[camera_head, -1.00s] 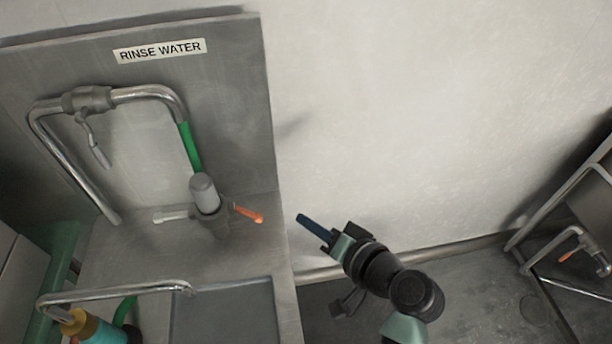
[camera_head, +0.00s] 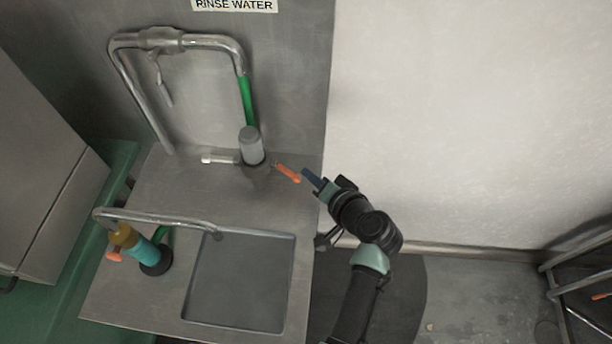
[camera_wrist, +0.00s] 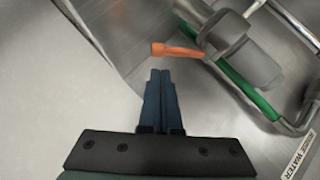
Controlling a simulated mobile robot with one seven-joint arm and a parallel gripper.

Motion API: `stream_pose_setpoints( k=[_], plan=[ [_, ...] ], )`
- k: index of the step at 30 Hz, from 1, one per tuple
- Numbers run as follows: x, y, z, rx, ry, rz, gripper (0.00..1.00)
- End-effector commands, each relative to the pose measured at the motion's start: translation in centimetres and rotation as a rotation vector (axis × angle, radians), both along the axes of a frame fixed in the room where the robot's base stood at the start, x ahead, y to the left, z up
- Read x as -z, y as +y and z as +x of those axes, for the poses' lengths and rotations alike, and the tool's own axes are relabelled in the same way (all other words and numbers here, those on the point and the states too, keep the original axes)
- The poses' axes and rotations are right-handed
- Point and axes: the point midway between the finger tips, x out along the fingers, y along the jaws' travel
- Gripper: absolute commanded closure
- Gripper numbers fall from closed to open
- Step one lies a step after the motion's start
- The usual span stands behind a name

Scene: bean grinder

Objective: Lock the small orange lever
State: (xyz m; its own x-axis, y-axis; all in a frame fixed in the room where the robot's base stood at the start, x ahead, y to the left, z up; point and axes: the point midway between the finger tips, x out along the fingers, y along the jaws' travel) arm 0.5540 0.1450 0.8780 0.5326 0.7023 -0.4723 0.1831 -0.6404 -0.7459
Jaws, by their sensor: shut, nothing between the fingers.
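The small orange lever (camera_head: 287,173) sticks out to the right from the grey valve body (camera_head: 254,160) on the steel sink counter. In the wrist view the lever (camera_wrist: 178,50) lies just beyond the fingertips, with its rounded end nearest them. My gripper (camera_head: 311,177) is close to the right of the lever's tip. Its blue fingers are together and empty, also in the wrist view (camera_wrist: 160,75). A small gap shows between the fingertips and the lever in the wrist view.
A steel pipe with a green section (camera_head: 247,100) rises behind the valve. A tap spout (camera_head: 160,217) crosses over the sink basin (camera_head: 238,285), with a teal and gold fitting (camera_head: 141,247) at left. A bare wall (camera_head: 460,120) stands to the right.

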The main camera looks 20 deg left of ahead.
Motion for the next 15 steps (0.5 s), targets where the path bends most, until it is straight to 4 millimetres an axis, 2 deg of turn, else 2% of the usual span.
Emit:
stream_pose_setpoints(
  k=[6, 15],
  plan=[
    [1.05, 1.18, -0.35, 0.0, -0.001, 0.0, 1.0],
    [1.15, 1.26, -0.37, 0.0, -0.001, 0.0, 1.0]
  ],
)
